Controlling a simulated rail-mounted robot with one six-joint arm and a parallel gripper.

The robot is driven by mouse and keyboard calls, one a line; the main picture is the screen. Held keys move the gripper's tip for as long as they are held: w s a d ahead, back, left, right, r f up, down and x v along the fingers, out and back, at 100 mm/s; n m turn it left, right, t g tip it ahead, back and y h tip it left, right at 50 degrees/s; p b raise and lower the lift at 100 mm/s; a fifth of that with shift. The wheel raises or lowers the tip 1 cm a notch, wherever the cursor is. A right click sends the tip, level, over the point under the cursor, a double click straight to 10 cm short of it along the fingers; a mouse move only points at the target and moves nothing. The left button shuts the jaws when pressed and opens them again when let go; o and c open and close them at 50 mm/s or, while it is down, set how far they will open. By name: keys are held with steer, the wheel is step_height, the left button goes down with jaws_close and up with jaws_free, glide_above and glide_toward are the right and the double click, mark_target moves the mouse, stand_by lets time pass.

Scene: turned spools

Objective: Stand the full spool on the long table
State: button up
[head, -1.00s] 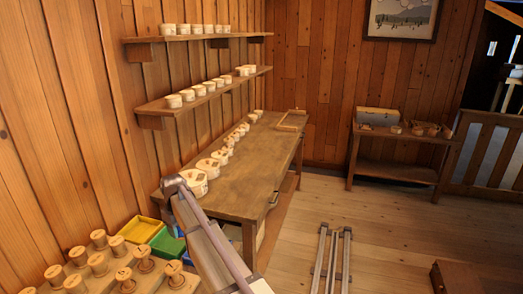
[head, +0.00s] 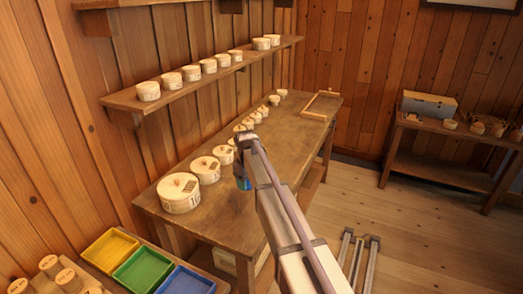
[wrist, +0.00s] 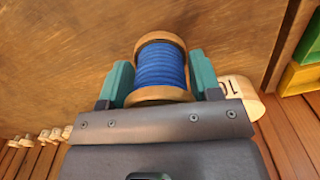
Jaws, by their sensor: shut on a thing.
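The full spool is wound with blue thread between two wooden flanges. It sits between the teal fingers of my gripper (wrist: 158,72) in the wrist view (wrist: 160,65), with a finger on each side. In the head view my gripper (head: 243,180) is over the front part of the long table (head: 285,140), and only a little of the blue thread (head: 243,184) shows below it. The brown tabletop also fills the upper wrist view (wrist: 55,70). I cannot tell how high the spool is above the tabletop.
Round lidded boxes (head: 179,193) stand in a row along the wall side of the table. A wooden frame (head: 321,106) lies at its far end. Yellow (head: 109,250), green (head: 143,262) and blue (head: 186,281) trays are at the near end. The tabletop's right half is clear.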

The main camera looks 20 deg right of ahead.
mark_target(248, 209)
steer(key=shift+s+a+f+b, duration=0.2)
steer(key=shift+s+b, duration=0.05)
steer(key=shift+b, duration=0.05)
step_height(248, 209, down, 10)
steer(key=b, duration=1)
steer(key=shift+r+p, duration=0.3)
steer(key=shift+f+b, duration=0.3)
steer(key=o, duration=0.9)
steer(key=shift+r, duration=0.1)
